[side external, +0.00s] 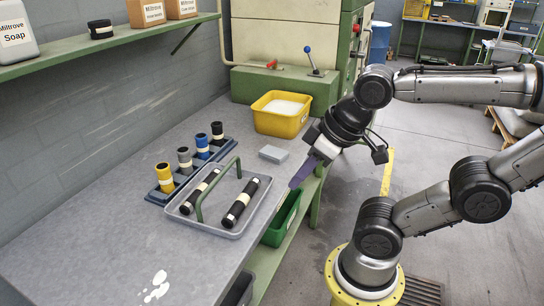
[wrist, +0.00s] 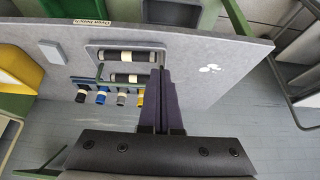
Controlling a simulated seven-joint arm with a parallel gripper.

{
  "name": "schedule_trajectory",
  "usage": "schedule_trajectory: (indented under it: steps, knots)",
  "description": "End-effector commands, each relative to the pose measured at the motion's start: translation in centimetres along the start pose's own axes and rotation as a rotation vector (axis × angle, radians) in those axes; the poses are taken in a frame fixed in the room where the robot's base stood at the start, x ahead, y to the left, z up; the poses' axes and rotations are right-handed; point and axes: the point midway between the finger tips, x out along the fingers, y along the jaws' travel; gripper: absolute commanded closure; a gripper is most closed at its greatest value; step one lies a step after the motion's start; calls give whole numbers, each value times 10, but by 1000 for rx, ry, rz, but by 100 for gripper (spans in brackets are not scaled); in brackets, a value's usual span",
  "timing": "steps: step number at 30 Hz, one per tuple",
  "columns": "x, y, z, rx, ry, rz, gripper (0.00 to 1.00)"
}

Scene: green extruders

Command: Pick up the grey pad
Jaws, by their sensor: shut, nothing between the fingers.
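The grey pad (side external: 273,154) is a small flat light-grey block lying on the grey bench top, between the yellow bin and the tray. In the wrist view the pad (wrist: 53,52) shows at the upper left, well to the left of the fingers. My gripper (side external: 294,185) has purple fingers pointing down and left, above the bench's front edge. It is apart from the pad, to its lower right in the side view. In the wrist view the gripper (wrist: 162,72) has its fingers together with nothing between them.
A grey tray (side external: 215,224) with a green handle holds two black rolls. Behind it, a blue rack holds several coloured cylinders (side external: 202,146). A yellow bin (side external: 281,118) stands beyond the pad. A green bin (side external: 283,220) sits below the bench edge. The near bench is mostly clear.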

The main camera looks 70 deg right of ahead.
Motion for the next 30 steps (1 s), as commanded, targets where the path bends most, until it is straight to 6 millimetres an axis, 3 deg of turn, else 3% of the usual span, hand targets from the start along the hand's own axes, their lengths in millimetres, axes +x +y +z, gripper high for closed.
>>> schedule_trajectory:
  steps: [8, 25, 30]
  knots:
    - [0, 0, 0, 0, 0, 0, 100]
    - [0, 0, 0, 0, 0, 0, 0]
    - [0, 0, 0, 0, 0, 0, 0]
